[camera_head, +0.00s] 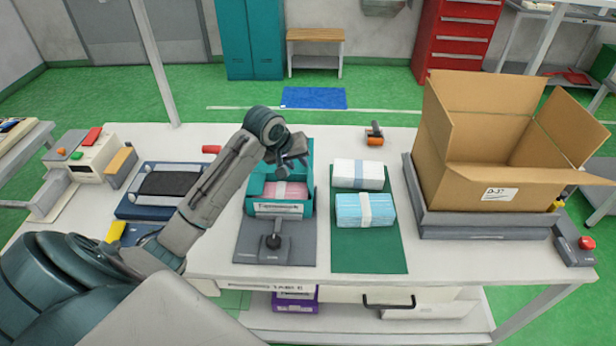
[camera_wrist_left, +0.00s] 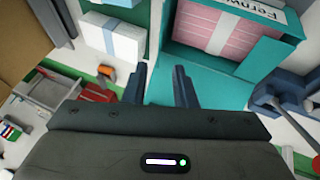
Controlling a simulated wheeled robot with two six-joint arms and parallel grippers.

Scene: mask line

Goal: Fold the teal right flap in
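The teal box (camera_head: 280,207) stands open on a grey plate, with a pink bundle (camera_head: 278,190) inside. It also shows in the left wrist view, with the pink bundle (camera_wrist_left: 215,28) in it. A teal panel, apparently the right flap (camera_wrist_left: 157,82), shows at the box's side between my fingers. My left gripper (camera_head: 292,166) hangs over the back right part of the box. Its fingers in the left wrist view (camera_wrist_left: 161,88) are apart, with one on either side of the panel's edge. I cannot tell whether they touch it. My right gripper is out of view.
A white bundle (camera_head: 358,174) and a blue bundle (camera_head: 365,210) lie on the green mat (camera_head: 368,257) to the right. An orange-handled tool (camera_head: 374,137) is behind them. A large open carton (camera_head: 470,165) stands farther right. A black-knobbed post (camera_head: 273,242) is before the box.

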